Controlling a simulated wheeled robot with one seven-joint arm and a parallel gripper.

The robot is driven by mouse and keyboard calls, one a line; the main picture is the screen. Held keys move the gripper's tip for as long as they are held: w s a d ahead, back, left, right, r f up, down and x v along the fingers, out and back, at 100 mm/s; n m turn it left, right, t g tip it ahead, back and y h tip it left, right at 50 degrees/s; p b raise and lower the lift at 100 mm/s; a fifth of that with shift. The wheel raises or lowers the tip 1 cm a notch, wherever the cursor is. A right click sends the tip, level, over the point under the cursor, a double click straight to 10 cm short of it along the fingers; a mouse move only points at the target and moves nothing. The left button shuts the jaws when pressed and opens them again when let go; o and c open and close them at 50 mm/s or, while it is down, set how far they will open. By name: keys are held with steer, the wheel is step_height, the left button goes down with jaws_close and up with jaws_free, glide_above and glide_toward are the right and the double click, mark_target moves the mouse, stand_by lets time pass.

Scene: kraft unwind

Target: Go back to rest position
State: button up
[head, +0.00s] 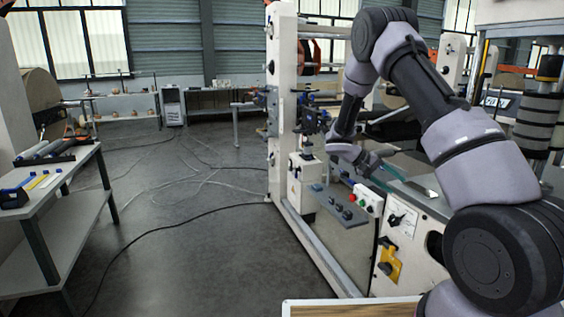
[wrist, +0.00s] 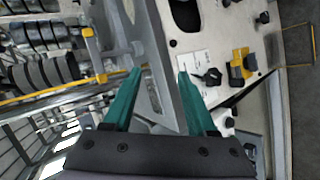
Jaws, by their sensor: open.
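My gripper (wrist: 160,73) is open and empty in the wrist view, its two teal fingers spread apart with a grey metal frame bar (wrist: 172,60) of the machine behind them. I cannot tell from the pictures how far the fingers are from the machine. A yellow-handled switch (wrist: 242,66) and a black rotary switch (wrist: 208,77) are on the white panel to the right of the fingers.
The white machine frame (head: 283,90) stands in the middle and right. A grey side table (head: 60,190) with tools stands at the left. The floor (head: 190,240) between them is open, with black and grey cables across it. A wood-topped surface (head: 345,308) is at the bottom edge.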

steer(key=s+a+r+m+t+y, duration=0.15)
steer(key=s+r+y, duration=0.25)
steer(key=s+r, duration=0.45)
steer(key=s+a+r+t+y, duration=0.1)
steer(key=s+a+r+y, duration=0.3)
steer(key=r, duration=0.7)
steer(key=s+a+r+t+y, duration=0.2)
steer(key=s+r, duration=0.3)
steer(key=s, duration=0.4)
steer(key=s+a+r+t+y, duration=0.3)
steer(key=s+a+r+t, duration=0.1)
steer(key=s, duration=0.4)
steer(key=shift+s+a+r, duration=0.35)
steer(key=shift+a+r, duration=0.1)
steer(key=shift+r, duration=0.45)
